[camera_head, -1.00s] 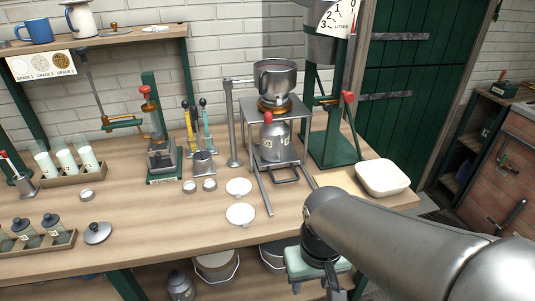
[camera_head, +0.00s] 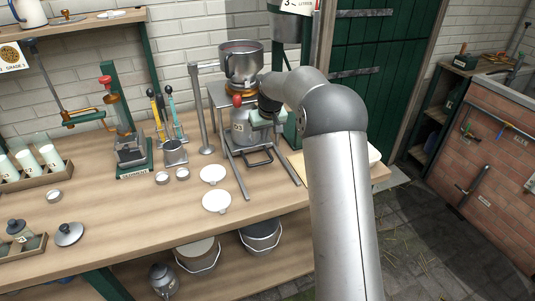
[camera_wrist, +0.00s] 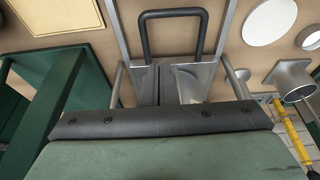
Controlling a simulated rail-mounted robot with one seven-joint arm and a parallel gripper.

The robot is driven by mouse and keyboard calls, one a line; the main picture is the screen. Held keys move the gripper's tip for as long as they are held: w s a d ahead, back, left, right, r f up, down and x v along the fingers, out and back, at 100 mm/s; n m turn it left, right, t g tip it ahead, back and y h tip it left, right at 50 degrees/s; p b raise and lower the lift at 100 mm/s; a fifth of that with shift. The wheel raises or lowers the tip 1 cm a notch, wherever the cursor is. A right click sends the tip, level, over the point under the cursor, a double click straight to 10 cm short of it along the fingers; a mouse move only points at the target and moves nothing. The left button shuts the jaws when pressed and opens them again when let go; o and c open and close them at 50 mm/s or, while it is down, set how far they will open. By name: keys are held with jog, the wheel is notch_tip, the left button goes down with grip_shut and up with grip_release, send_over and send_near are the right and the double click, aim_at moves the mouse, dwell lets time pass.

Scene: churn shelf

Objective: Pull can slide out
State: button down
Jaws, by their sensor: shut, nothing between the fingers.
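The can slide is a low metal frame with rails and a dark handle (camera_head: 258,158) at its front, under a metal stand. The handle also shows in the wrist view (camera_wrist: 172,14) as a dark U-shaped bar, ahead of the fingertips and apart from them. A grey can (camera_head: 240,128) marked 23 sits under the stand, partly hidden by my gripper. My gripper (camera_wrist: 168,80) is shut and empty, with its fingers between the rails.
A metal bowl (camera_head: 241,62) tops the stand. An upright grey post (camera_head: 204,110) stands left of it, and a green stand (camera_wrist: 50,115) is close in the wrist view. White discs (camera_head: 216,201) lie left of the rails. A metal cup (camera_head: 174,152) stands further left.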

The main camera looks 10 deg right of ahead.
jog(key=x, duration=0.3)
jog(key=p+x, duration=0.1)
jog(key=x, duration=0.6)
jog(key=shift+w+p, duration=0.3)
jog(key=shift+w, duration=0.15)
jog(key=s, duration=0.2)
jog(key=shift+s+d+r+p, duration=0.3)
jog(key=shift+s+r+p, duration=0.05)
jog(key=shift+s+p, duration=0.05)
jog(key=shift+s, duration=0.5)
jog(key=shift+d+f, duration=0.1)
